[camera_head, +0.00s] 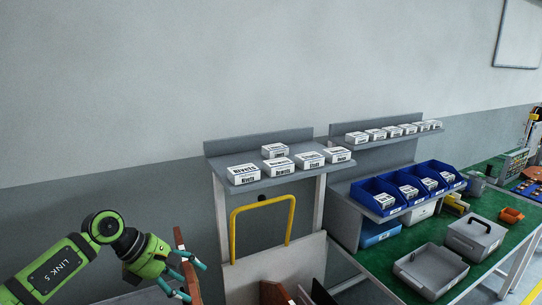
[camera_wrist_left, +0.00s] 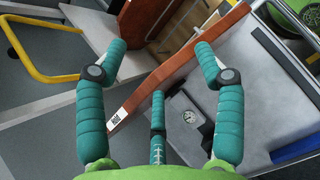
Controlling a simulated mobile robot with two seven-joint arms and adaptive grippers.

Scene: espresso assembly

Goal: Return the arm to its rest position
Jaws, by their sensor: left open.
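My left arm, green and marked LINK 5, comes in at the lower left of the head view. Its gripper (camera_head: 190,282) has teal fingers, spread apart with nothing between them. In the left wrist view the three fingers of the gripper (camera_wrist_left: 160,62) are also wide apart and empty. A long reddish-brown board (camera_wrist_left: 180,65) runs diagonally beyond the fingers. I cannot tell its exact distance from them. In the head view a brown board (camera_head: 180,240) stands just behind the fingers. My right gripper is in neither view.
A grey rack with white Rivets boxes (camera_head: 243,174) and a yellow bar (camera_head: 233,232) stands right of my gripper. Further right, a green bench (camera_head: 377,270) holds blue bins (camera_head: 378,196), a grey tray (camera_head: 431,270) and a lidded grey box (camera_head: 474,238).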

